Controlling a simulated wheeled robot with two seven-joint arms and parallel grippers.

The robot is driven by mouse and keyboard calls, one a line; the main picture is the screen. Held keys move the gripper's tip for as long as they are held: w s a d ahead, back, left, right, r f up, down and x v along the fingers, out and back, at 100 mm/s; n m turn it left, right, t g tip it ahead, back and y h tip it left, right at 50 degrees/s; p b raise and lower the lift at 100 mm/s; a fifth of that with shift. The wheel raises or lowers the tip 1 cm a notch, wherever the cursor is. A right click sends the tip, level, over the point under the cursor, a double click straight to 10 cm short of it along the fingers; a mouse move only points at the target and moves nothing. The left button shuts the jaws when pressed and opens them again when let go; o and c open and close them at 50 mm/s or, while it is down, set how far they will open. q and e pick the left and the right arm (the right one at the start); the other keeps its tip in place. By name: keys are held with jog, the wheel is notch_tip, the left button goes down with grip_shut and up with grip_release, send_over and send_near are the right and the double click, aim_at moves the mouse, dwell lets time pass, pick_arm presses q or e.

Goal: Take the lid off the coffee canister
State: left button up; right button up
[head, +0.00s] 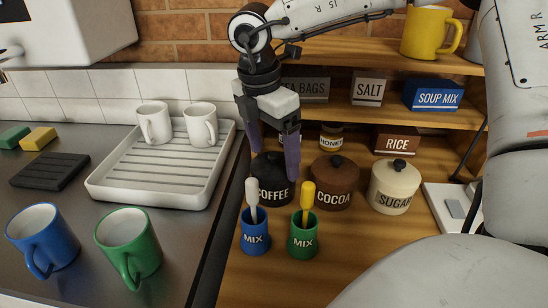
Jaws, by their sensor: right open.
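The black coffee canister (272,192), lettered COFFEE, stands upright on the wooden counter at the left end of a row of canisters. Its dark lid is on top, partly hidden by my gripper. My right gripper (274,163) comes down from above with its purple fingers open, one at the left and one at the right of the lid area. The right finger overlaps the canister's right side in the picture. I cannot tell whether either finger touches it. My left gripper is not in view.
The cocoa canister (334,185) is close on the right, then the sugar canister (395,188). A blue MIX cup (255,236) and a green MIX cup (303,238), each with a stirrer, stand in front. Shelves with boxes (369,88) are behind. A white drying tray (160,185) is left.

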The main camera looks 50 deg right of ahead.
jog(key=shift+c, duration=0.2)
jog(key=shift+s, duration=0.1)
jog(key=c, duration=1.4)
jog(key=shift+c, duration=0.7)
jog(key=shift+s, duration=0.1)
